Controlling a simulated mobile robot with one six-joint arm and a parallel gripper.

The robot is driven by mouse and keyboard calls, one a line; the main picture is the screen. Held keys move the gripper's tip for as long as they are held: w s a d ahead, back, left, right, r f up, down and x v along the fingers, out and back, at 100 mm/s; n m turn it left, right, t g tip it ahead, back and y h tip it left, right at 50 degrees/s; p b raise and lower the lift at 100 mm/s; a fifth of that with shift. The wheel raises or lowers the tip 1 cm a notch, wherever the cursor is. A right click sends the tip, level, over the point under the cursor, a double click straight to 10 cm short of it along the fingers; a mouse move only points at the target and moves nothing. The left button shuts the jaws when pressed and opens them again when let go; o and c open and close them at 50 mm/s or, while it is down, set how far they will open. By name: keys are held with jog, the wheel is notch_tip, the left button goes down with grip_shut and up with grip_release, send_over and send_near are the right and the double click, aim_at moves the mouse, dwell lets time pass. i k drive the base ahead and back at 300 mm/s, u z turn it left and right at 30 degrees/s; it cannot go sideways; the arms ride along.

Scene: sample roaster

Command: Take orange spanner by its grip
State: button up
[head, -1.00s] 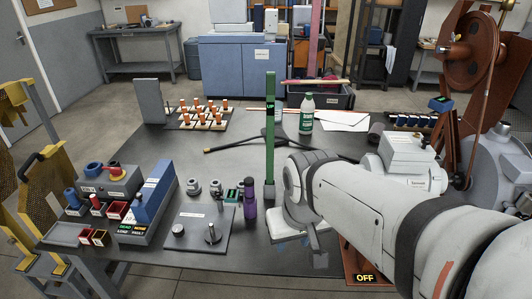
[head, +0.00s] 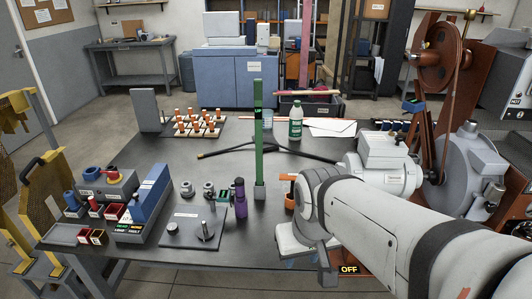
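My arm reaches in from the lower right and bends down near the table's front edge. Grey parts of its end show low beside the OFF label, but the fingers cannot be made out clearly. I cannot tell whether my gripper is open, or whether it touches the orange piece.
A green post (head: 258,140) stands upright left of the arm, with a purple bottle (head: 240,199) beside it. A rack of orange-topped pieces (head: 198,124) is at back left. The roaster (head: 470,165) fills the right.

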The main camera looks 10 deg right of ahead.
aim_at(289, 177)
jog(key=i, duration=0.85)
jog(key=u, duration=0.05)
